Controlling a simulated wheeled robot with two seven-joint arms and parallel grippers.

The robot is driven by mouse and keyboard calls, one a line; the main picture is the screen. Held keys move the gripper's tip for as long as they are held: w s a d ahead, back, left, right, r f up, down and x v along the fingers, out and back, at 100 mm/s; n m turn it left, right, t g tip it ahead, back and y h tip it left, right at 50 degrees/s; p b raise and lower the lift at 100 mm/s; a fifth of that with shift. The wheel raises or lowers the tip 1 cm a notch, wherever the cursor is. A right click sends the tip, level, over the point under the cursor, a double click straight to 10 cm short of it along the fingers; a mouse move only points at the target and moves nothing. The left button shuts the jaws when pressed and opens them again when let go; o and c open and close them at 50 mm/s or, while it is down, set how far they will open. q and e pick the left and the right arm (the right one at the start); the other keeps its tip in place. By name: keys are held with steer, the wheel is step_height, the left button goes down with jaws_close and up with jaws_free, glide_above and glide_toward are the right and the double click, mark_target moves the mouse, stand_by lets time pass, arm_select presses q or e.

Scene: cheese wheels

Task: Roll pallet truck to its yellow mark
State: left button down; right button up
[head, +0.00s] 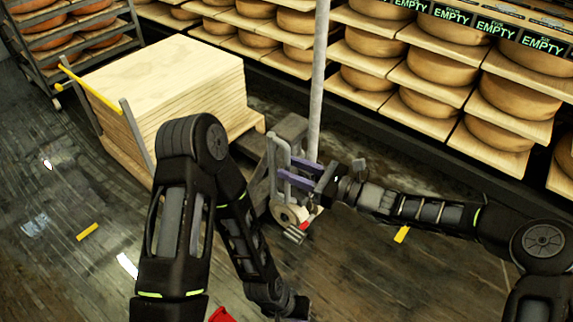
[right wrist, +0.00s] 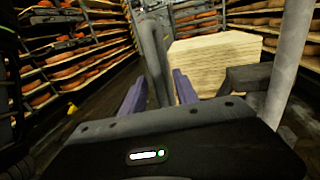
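The grey pallet truck (head: 288,131) stands at the centre of the head view, with a pale wheel (head: 285,213) low at its near end. It is beside a stack of wooden boards (head: 170,75). My right gripper (head: 287,170) has its purple fingers apart at the truck's grey upright. In the right wrist view, the upright (right wrist: 155,62) shows between and beyond the fingers; contact is unclear. My left gripper (head: 290,306) is low at the bottom edge, and its fingers cannot be made out.
Shelves of cheese wheels (head: 440,68) line the back, with "EMPTY" labels at upper right. A grey pole (head: 319,80) rises behind the truck. A wheeled rack (head: 75,38) stands at upper left. A yellow bar (head: 92,90) borders the boards. The left floor is mostly clear.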

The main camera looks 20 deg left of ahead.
steer(key=d, duration=0.2)
steer(key=d+p, duration=0.1)
steer(key=d, duration=0.2)
steer(key=shift+s+d, duration=0.3)
steer(key=shift+d, duration=0.05)
